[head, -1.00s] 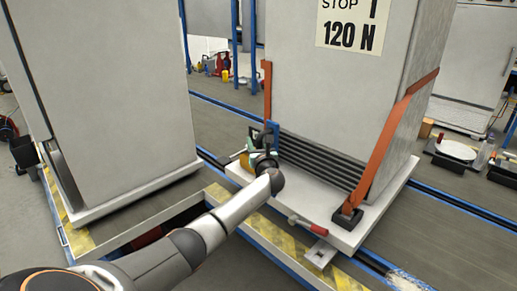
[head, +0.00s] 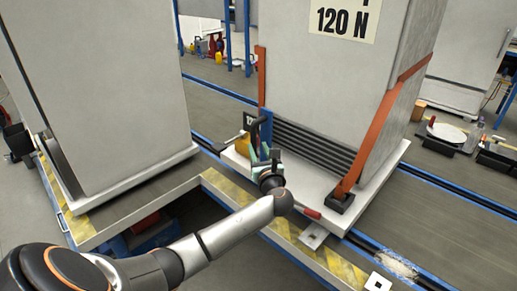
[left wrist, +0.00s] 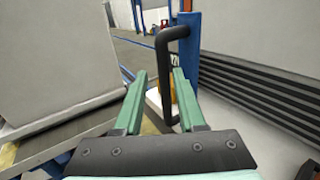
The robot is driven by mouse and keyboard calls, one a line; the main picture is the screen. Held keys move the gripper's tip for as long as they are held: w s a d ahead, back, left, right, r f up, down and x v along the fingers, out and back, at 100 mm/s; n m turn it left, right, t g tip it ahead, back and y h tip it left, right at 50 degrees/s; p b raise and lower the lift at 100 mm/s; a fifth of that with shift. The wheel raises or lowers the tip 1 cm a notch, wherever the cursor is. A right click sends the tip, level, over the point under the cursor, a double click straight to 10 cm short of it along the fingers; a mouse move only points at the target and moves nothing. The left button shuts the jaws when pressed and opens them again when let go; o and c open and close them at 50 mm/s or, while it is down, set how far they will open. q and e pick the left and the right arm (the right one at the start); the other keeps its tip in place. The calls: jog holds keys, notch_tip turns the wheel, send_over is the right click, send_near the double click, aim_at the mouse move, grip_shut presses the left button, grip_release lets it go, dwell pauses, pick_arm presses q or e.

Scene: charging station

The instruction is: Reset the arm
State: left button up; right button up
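A black C-shaped handle (left wrist: 164,80) is fixed to a blue post (left wrist: 189,50) beside grey ribs in the left wrist view. In the head view the handle (head: 252,128) is small, at the front left corner of the strapped grey cabinet (head: 320,90). My left gripper (head: 264,157) is at the handle, on my side of it. Its green fingers (left wrist: 160,73) are apart, and the handle's bar shows between them, not visibly touched. The right finger hides part of the handle's lower end. My right gripper is not in view.
A second grey cabinet (head: 95,90) stands at the left. A yellow-and-black striped frame (head: 228,190) with an open gap lies below my arm. A red-handled lever (head: 308,212) and an orange strap (head: 378,130) are right of my gripper.

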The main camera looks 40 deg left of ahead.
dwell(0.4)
pick_arm(q)
jog(key=s+d+f+n+g+h, duration=0.1)
jog(key=s+d+f+n+h, duration=0.6)
jog(key=d+f, duration=0.45)
jog(key=s+d+f+n+g+h, duration=0.1)
jog(key=s+d+f+n+h, duration=0.45)
jog(key=s+d+f, duration=0.6)
jog(key=s+d+f+n+h, duration=0.2)
jog(key=s+d+n+h, duration=0.3)
jog(key=s+d+n, duration=0.3)
jog(key=s+a+r+n+p, duration=0.3)
jog(key=a+r+p, duration=0.1)
jog(key=r+p, duration=0.7)
jog(key=y+p, duration=0.1)
jog(key=p, duration=0.2)
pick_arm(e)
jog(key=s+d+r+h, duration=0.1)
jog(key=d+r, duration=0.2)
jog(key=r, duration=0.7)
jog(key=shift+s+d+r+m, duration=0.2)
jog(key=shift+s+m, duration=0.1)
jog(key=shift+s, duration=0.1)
